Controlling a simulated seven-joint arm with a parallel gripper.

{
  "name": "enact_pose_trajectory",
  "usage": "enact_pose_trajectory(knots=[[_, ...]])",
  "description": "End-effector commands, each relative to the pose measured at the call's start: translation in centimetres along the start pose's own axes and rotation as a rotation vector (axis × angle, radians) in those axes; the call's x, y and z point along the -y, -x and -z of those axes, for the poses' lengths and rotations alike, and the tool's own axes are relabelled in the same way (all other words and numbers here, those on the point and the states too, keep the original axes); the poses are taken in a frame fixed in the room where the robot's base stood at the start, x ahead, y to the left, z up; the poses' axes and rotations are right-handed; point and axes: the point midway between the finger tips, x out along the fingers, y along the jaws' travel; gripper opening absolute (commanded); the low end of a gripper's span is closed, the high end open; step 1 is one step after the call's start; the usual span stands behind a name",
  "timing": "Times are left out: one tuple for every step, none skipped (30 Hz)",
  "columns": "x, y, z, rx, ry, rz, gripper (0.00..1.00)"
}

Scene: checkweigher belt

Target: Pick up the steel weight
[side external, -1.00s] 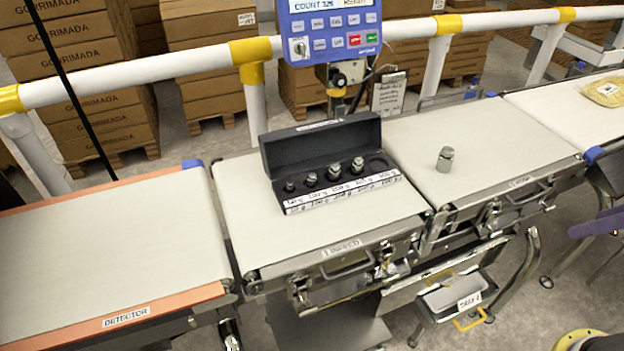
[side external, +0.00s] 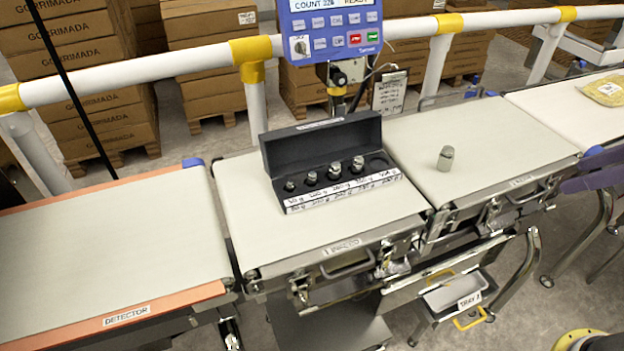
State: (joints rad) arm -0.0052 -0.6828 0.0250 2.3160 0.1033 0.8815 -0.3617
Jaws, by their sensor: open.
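The steel weight (side external: 445,158) is a small grey cylinder. It stands upright and alone on the pale belt section (side external: 500,125) right of the black case. My gripper (side external: 585,176) appears as purple parts at the right edge, cut off by the frame. It is open, with nothing seen between its jaws, and is well to the right of the weight and apart from it.
An open black weight case (side external: 325,202) with several smaller weights stands on the infeed belt (side external: 245,215). A blue control panel (side external: 331,28) and a white rail (side external: 150,72) are behind. A yellowish packet (side external: 606,89) lies at far right. The belt around the weight is clear.

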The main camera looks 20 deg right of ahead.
Motion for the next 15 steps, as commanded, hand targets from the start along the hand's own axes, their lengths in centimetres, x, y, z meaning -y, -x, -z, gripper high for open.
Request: enact_pose_trajectory(knots=[[-0.1,-0.1,2.3,-0.013,0.047,0.02,0.62],[-0.1,-0.1,3.6,-0.023,0.076,0.032,0.62],[-0.1,-0.3,5.4,-0.034,0.116,0.047,0.62],[-0.1,-0.5,6.7,-0.042,0.144,0.061,0.62],[-0.1,-0.8,8.1,-0.048,0.173,0.074,0.62],[-0.1,-1.3,9.9,-0.059,0.211,0.092,0.62],[0.0,-1.8,11.3,-0.065,0.24,0.106,0.62],[0.1,-2.4,12.7,-0.07,0.268,0.121,0.62],[0.2,-3.4,14.5,-0.078,0.303,0.141,0.62],[0.4,-4.1,15.9,-0.083,0.329,0.156,0.62],[0.6,-5.0,17.2,-0.089,0.354,0.172,0.62],[0.8,-6.3,18.8,-0.094,0.385,0.191,0.62],[1.1,-7.3,20.0,-0.098,0.406,0.206,0.62],[1.3,-8.4,21.0,-0.1,0.426,0.221,0.62],[1.7,-9.9,22.4,-0.103,0.451,0.241,0.62]])
